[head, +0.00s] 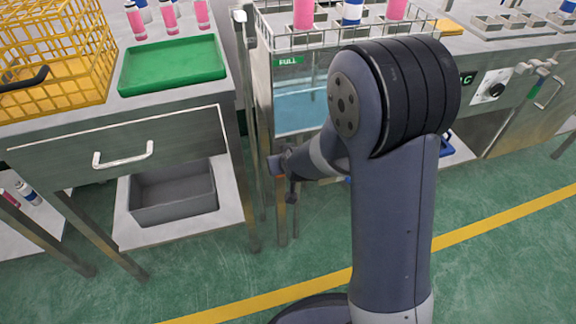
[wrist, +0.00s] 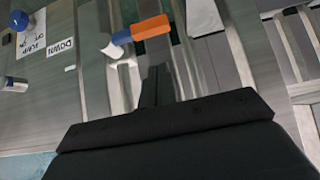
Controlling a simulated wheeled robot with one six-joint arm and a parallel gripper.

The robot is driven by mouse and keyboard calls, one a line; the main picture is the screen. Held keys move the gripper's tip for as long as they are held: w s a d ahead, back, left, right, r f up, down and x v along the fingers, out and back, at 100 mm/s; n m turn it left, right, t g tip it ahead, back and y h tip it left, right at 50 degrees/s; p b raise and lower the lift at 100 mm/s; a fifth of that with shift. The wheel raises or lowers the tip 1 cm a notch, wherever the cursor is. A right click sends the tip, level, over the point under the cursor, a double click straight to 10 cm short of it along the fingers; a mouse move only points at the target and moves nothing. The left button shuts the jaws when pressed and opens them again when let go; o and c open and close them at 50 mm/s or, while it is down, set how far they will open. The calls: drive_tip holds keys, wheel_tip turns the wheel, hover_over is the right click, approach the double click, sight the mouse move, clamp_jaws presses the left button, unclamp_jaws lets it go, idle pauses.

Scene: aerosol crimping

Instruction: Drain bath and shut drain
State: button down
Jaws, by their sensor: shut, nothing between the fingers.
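The bath (head: 300,105) is a clear-fronted tank of blue liquid with a green FULL sign (head: 289,60), and my arm covers its right part. My gripper (head: 291,190) is low at the bath's left front leg, small and partly hidden by the arm. In the wrist view my gripper (wrist: 158,75) shows as dark fingers, shut and empty. Just beyond their tips is an orange lever (wrist: 151,27) with a blue collar and a pale end, probably the drain handle.
Left of the bath stands a bench with a green tray (head: 172,64), a yellow wire basket (head: 60,50) and a drawer (head: 120,150). A grey bin (head: 172,195) sits on its lower shelf. A rack with pink cans tops the bath. Green floor in front is open.

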wheel_tip(320, 180, down, 4)
drive_tip(key=shift+f+b, duration=0.1)
drive_tip(key=shift+b, duration=0.65)
drive_tip(key=shift+a+h+p, duration=0.2)
drive_tip(key=shift+h+p, duration=0.1)
drive_tip(key=shift+p, duration=1.1)
drive_tip(key=d+f+n+t+h, duration=0.3)
drive_tip(key=f+n+t+h, duration=0.3)
drive_tip(key=f+n+h, duration=0.2)
wheel_tip(320, 180, down, 2)
drive_tip(key=shift+w+f+t+h+b, duration=0.3)
drive_tip(key=shift+w+h+b, duration=0.15)
drive_tip(key=shift+h, duration=0.65)
drive_tip(key=shift+d, duration=0.2)
